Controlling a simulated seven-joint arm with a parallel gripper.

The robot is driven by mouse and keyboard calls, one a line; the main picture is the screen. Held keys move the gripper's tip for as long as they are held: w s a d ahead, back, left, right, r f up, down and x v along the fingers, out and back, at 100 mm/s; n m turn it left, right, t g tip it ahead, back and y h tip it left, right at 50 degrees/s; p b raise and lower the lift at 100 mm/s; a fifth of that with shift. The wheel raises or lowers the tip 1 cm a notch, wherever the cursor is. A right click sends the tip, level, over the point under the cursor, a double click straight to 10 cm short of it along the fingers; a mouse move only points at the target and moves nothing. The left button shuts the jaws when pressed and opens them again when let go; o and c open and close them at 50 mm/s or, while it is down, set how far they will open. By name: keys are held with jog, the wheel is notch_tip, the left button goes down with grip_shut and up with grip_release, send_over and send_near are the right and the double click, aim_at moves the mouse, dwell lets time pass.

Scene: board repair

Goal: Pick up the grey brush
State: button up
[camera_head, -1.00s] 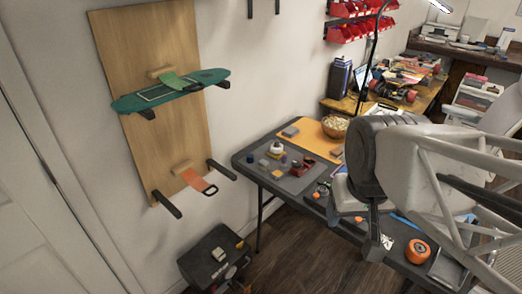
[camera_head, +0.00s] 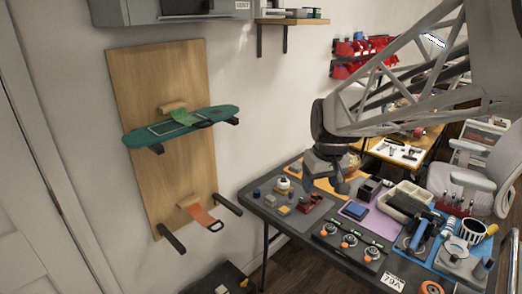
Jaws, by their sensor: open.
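I cannot pick out the grey brush with certainty among the small items on the dark worktable (camera_head: 290,226).
A grey mat with small parts, including a red item (camera_head: 309,204), lies left. A blue block (camera_head: 355,211) lies on a purple mat. A green skateboard deck (camera_head: 180,126) hangs on a wall board.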

jog(key=w+a+f+n, duration=0.2)
jog(key=w+f, duration=0.2)
jog(key=w, duration=0.7)
jog(key=n+g, duration=0.1)
jog(key=n, duration=0.3)
send_over(271, 197)
jog(key=s+d, duration=0.1)
jog(key=s, duration=0.1)
jog(key=shift+y, duration=0.3)
jog(key=f, duration=2.4)
jog(key=shift+w, duration=0.25)
jog(key=shift+w+a+f, duration=0.1)
jog(key=shift+w+f, duration=0.2)
jog(key=shift+f, duration=0.2)
jog(key=shift+w+a+f, duration=0.1)
jog(key=shift+f, duration=1.15)
jog(key=shift+f, duration=0.15)
